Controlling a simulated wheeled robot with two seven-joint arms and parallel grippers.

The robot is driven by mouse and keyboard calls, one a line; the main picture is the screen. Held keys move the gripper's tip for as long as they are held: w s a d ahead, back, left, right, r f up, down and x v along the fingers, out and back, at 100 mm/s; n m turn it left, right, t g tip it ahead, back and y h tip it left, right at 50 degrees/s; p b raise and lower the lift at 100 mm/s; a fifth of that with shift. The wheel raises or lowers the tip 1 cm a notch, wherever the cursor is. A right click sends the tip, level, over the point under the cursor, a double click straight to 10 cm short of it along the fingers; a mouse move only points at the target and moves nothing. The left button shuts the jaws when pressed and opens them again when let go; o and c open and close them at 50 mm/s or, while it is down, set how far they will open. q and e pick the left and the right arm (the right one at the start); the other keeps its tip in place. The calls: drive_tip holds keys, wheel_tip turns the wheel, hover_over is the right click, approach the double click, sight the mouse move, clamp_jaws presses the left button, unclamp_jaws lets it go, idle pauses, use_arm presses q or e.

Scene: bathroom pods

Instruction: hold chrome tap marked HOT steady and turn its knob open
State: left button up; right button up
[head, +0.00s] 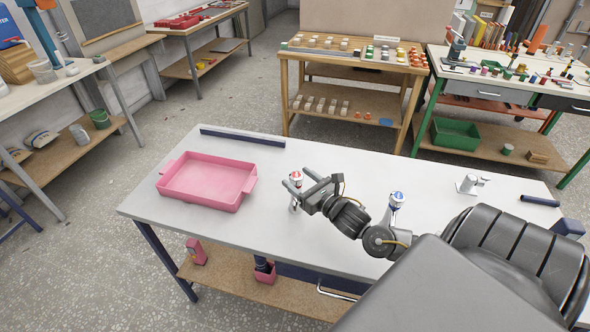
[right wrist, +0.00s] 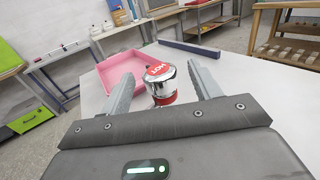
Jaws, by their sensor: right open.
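The chrome tap marked HOT (head: 297,177) stands on the white table with a red cap on its knob. In the right wrist view the chrome tap (right wrist: 160,90) shows a red label on top and a red band lower down. My right gripper (head: 300,183) is open, with one finger on each side of the tap's upper part. In the right wrist view a gap shows between the tap and the right finger; whether the left finger touches it I cannot tell. The tap's lower part is partly hidden by my gripper. My left gripper is not in view.
A pink tray (head: 208,180) lies left of the tap. A blue-capped tap (head: 397,199) stands to the right, close to my right arm, and a plain chrome tap (head: 470,184) is further right. A dark bar (head: 242,137) lies along the back edge. The table between tray and tap is clear.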

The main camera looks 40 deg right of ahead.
sight(292, 173)
drive_tip(key=shift+w+a+p, duration=0.1)
drive_tip(key=shift+w+p, duration=0.2)
drive_tip(key=shift+w, duration=1.3)
clamp_jaws()
unclamp_jaws()
drive_tip(key=shift+s, duration=0.1)
drive_tip(key=shift+s, duration=0.1)
drive_tip(key=s, duration=1.2)
drive_tip(key=shift+d, duration=0.25)
